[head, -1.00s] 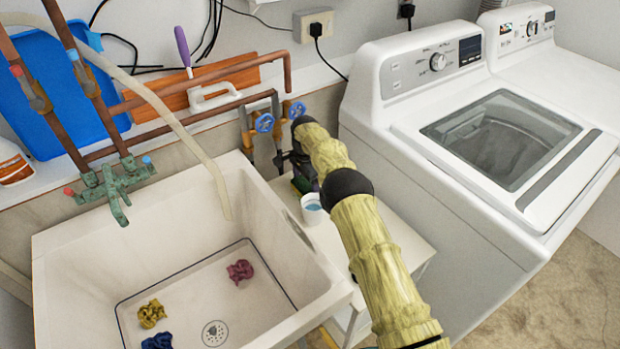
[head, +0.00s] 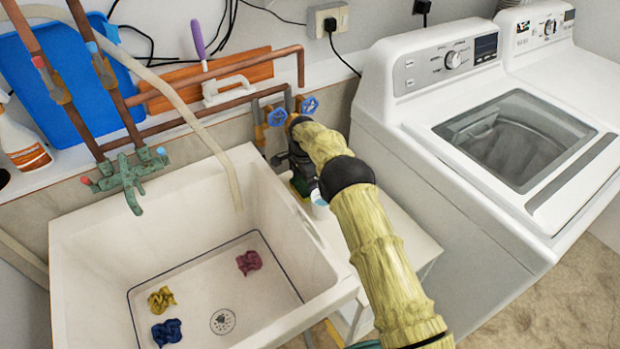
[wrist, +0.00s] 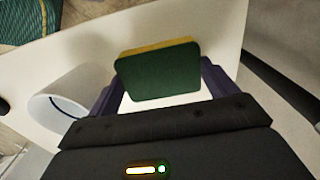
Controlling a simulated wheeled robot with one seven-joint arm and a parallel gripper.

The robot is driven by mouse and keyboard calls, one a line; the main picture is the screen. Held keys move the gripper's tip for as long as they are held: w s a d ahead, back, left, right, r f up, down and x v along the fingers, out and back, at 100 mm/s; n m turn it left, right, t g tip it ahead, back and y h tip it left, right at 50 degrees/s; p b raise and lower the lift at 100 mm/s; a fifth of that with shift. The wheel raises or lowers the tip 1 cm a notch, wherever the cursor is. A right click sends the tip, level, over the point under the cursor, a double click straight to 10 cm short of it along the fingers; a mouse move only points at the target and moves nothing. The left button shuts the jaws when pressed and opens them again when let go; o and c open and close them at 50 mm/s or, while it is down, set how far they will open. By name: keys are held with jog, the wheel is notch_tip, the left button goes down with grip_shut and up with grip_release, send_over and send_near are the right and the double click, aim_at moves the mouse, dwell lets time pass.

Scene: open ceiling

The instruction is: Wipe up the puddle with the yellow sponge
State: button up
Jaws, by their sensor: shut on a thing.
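The sponge (wrist: 157,72) is dark green on its broad face with a yellow layer along its top edge. My gripper (wrist: 163,84) is shut on it, one purple finger at each side. In the wrist view the sponge shows over the white top of a small stand (wrist: 221,36); I cannot tell whether it touches it. In the head view my gripper (head: 300,165) is over the stand, between the sink and the washer, mostly hidden behind my arm. I cannot make out a puddle in either view.
A white cup (wrist: 62,104) stands close beside my gripper; it also shows in the head view (head: 320,207). The sink (head: 82,255) with several crumpled cloths is to the left. The washer (head: 430,190) is to the right. Pipes with blue valves (head: 278,116) are behind.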

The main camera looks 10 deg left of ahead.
jog(key=shift+s+a+f, duration=0.15)
jog(key=shift+s+a, duration=0.35)
jog(key=shift+s, duration=0.05)
jog(key=shift+a+r+p, duration=0.2)
jog(key=shift+r+p, duration=0.45)
jog(key=shift+r, duration=0.4)
jog(key=shift+w+d+r+p, duration=0.15)
jog(key=shift+r+p, duration=0.15)
jog(key=shift+r, duration=0.25)
jog(key=shift+d+r+p, duration=0.1)
jog(key=shift+r+p, duration=0.2)
jog(key=shift+r, duration=0.25)
jog(key=shift+r+p, duration=0.55)
jog(key=shift+r, duration=0.45)
jog(key=shift+r, duration=0.1)
notch_tip(320, 180, up, 3)
jog(key=shift+f+p, duration=0.1)
jog(key=shift+p, duration=0.95)
